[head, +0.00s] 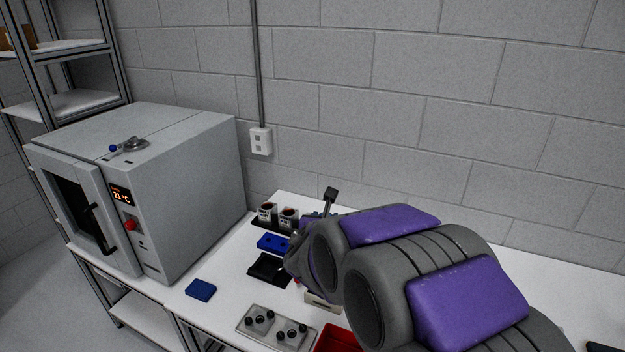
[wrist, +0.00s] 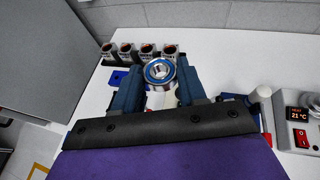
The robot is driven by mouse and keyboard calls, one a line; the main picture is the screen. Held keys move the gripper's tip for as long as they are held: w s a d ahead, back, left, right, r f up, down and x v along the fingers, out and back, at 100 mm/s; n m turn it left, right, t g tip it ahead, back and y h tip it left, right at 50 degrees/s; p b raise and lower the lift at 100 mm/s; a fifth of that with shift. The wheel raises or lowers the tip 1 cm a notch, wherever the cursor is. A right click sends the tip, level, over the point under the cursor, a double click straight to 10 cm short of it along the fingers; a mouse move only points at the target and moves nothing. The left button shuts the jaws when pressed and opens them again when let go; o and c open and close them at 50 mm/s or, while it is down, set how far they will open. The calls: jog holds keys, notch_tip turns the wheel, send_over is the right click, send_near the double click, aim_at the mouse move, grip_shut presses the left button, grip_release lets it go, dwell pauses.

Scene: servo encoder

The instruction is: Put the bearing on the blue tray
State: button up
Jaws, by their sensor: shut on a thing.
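The bearing (wrist: 160,71), a silver ring with a blue seal, is held between the dark blue fingers of my gripper (wrist: 158,82) in the wrist view. My gripper is shut on it, above the white table. In the head view my arm hides the bearing and most of the gripper. Two blue flat things lie on the table: a blue piece with darker spots (head: 273,243) by the cups, and a plain blue square (head: 200,290) near the front left edge. I cannot tell which is the blue tray. A blue patch (wrist: 118,78) shows left of the fingers in the wrist view.
A grey oven (head: 170,190) stands at the left. Several dark-topped cups (wrist: 147,51) stand in a black rack at the back. A black tray (head: 268,268), a metal plate with black knobs (head: 262,338) and a red bin (head: 335,341) crowd the front.

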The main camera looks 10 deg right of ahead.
jog(key=shift+w+d+f+h, duration=0.15)
jog(key=shift+w+d+h, duration=0.15)
jog(key=shift+w, duration=0.1)
jog(key=w+d+f+m+g+h, duration=0.3)
jog(key=d+f+m+g+h, duration=0.25)
jog(key=d+f+m, duration=0.35)
jog(key=s+d+f+m+g+h+p, duration=0.1)
jog(key=s+d+f+m+g+h, duration=0.2)
jog(key=s+d+f+m+g, duration=0.3)
notch_tip(320, 180, down, 4)
jog(key=shift+s+d+f+g, duration=0.25)
jog(key=shift+s+d+g, duration=0.3)
jog(key=shift+s+g, duration=0.5)
jog(key=shift+h, duration=0.25)
jog(key=shift+f+b, duration=0.5)
jog(key=shift+f, duration=4.25)
